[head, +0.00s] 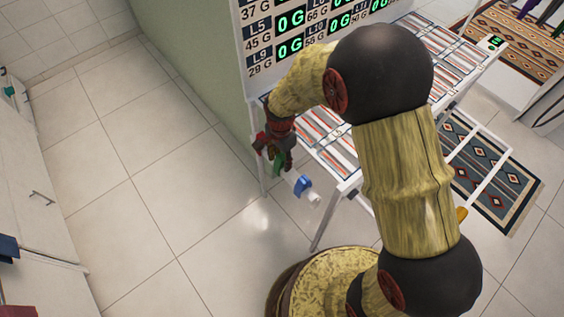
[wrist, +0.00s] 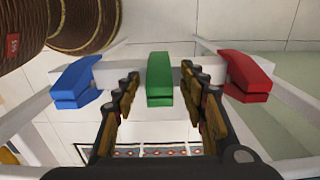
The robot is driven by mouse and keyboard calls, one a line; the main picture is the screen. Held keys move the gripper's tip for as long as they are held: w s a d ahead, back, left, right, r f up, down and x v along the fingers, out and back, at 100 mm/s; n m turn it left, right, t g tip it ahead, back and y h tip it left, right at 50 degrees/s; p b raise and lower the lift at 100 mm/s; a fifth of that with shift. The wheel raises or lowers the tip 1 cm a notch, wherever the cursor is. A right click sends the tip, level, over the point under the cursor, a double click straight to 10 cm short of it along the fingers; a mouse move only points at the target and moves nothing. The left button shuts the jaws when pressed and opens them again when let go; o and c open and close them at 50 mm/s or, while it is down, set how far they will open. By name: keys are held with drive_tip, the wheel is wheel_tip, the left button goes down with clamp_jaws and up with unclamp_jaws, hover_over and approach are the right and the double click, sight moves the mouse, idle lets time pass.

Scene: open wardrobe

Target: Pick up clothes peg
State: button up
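Three clothes pegs, blue (wrist: 72,84), green (wrist: 160,79) and red (wrist: 246,76), sit in a row on a white bar (wrist: 110,72) in the wrist view. In the head view, the blue peg (head: 302,186) is in clear sight, and the green peg (head: 278,164) is partly hidden by my gripper (head: 281,152). In the wrist view, my gripper (wrist: 160,80) is open, with one finger on each side of the green peg. Gaps show between the fingers and the peg, so it does not look gripped.
A white rack (head: 330,135) with striped shelves and a board of green digits (head: 290,20) stands beside the pegs. A patterned rug (head: 485,170) lies to the right. Open tiled floor (head: 130,190) is on the left, with white cabinets (head: 30,200) at the far left.

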drive_tip(key=shift+c, duration=1.1)
drive_tip(key=c, duration=0.7)
drive_tip(key=shift+o, duration=0.2)
drive_tip(key=shift+r, duration=0.1)
